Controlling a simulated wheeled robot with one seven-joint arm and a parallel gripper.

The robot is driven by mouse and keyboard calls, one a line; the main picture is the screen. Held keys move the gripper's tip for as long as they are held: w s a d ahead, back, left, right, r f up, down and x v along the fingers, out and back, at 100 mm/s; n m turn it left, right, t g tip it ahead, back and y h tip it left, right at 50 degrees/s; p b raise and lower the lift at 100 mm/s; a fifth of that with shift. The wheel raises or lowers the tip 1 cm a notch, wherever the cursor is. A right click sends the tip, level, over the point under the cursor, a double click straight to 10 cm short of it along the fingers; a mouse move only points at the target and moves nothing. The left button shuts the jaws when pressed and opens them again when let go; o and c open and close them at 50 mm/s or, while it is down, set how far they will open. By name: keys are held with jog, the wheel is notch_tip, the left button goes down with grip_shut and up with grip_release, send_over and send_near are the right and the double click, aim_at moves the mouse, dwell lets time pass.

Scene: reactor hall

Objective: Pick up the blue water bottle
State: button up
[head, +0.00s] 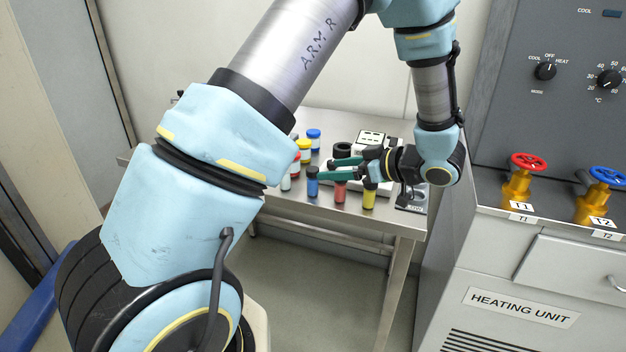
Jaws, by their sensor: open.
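A small blue bottle (312,184) with a dark cap stands upright near the front edge of a steel table. It is the only blue-bodied bottle I can make out, and it is small in the head view. My gripper (325,169) has green fingers that point left over the table. It is open, with the fingertips just right of the blue bottle's top. I cannot tell whether the near finger touches the cap. No object shows held between the fingers.
A red bottle (340,190) stands under my fingers and a yellow bottle (369,196) to its right. Behind the blue one are several capped bottles, one with a blue cap (313,133). The heating unit (520,316) stands right of the table (300,209).

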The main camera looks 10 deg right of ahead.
aim_at(315, 170)
jog(key=shift+w+a+f+p, duration=0.1)
jog(key=shift+w+a+p, duration=0.3)
jog(key=shift+w+a, duration=0.1)
jog(key=p+x, duration=0.1)
jog(key=x, duration=0.3)
jog(key=shift+a+f+p, duration=0.1)
jog(key=shift+p, duration=0.25)
grip_shut()
